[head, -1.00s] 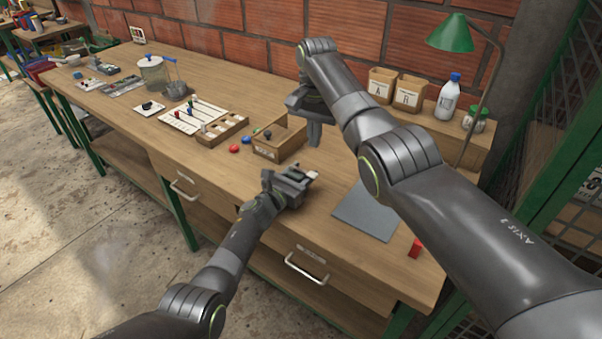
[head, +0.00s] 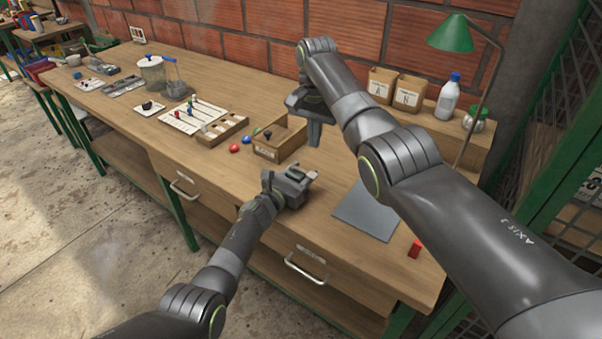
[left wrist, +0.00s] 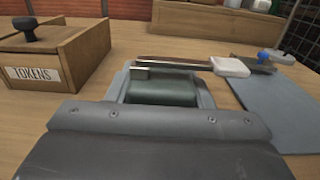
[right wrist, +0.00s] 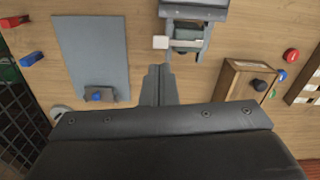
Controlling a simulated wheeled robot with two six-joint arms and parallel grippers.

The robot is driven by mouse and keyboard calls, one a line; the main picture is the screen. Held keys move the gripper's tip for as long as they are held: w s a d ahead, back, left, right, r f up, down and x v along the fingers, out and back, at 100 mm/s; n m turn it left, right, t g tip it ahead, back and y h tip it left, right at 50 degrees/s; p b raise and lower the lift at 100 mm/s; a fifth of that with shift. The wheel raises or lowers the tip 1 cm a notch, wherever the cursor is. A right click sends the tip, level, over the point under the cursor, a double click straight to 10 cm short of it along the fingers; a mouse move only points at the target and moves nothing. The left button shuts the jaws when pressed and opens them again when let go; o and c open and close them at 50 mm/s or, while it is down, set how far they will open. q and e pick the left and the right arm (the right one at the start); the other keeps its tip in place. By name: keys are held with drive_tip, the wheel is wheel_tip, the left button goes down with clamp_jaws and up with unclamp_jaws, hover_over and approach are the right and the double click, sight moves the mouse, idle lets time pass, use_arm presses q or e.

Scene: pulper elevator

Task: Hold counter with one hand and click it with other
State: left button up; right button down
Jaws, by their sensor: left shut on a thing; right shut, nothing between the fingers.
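My left gripper (head: 300,178) is low over the front of the bench. In the left wrist view it is shut on a dark green-grey body (left wrist: 160,89), which I take to be the counter. A metal lever with a white tip (left wrist: 231,67) sticks out to the right there. The white tip also shows in the right wrist view (right wrist: 161,42). My right gripper (head: 314,138) is shut and empty, pointing down, above and behind the left one in the head view. Its closed fingers (right wrist: 158,72) look apart from the white tip. Part of the counter is hidden by the left fingers.
A wooden tokens box (left wrist: 50,62) stands close by the left gripper. A grey mat (head: 366,212) lies to the right, with a grey piece with a blue knob (right wrist: 97,96) on it. A red block (head: 415,248) lies near the front edge. A lamp (head: 450,34) stands at the back.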

sight(300, 170)
drive_tip(key=shift+a, duration=0.1)
drive_tip(key=shift+w+a+r+n+t+y, duration=0.2)
drive_tip(key=shift+w+a+n+t+y, duration=0.3)
drive_tip(key=shift+t, duration=0.55)
drive_tip(key=shift+w+a+r+n+t+y, duration=0.2)
drive_tip(key=shift+a+n+t+y, duration=0.35)
drive_tip(key=shift+t, duration=0.45)
drive_tip(key=shift+w+a+r+n+t+y, duration=0.2)
drive_tip(key=shift+w+a+n+t+y, duration=0.15)
drive_tip(key=shift+a+t+y, duration=0.55)
drive_tip(key=shift+d+f+h, duration=0.15)
drive_tip(key=shift+d+h, duration=0.05)
drive_tip(key=shift+h, duration=0.05)
drive_tip(key=shift+s+d+f, duration=0.1)
drive_tip(key=shift+f, duration=2.05)
drive_tip(key=shift+d+f, duration=0.1)
drive_tip(key=shift+f, duration=2.05)
drive_tip(key=shift+f, duration=0.1)
drive_tip(key=shift+f, duration=0.3)
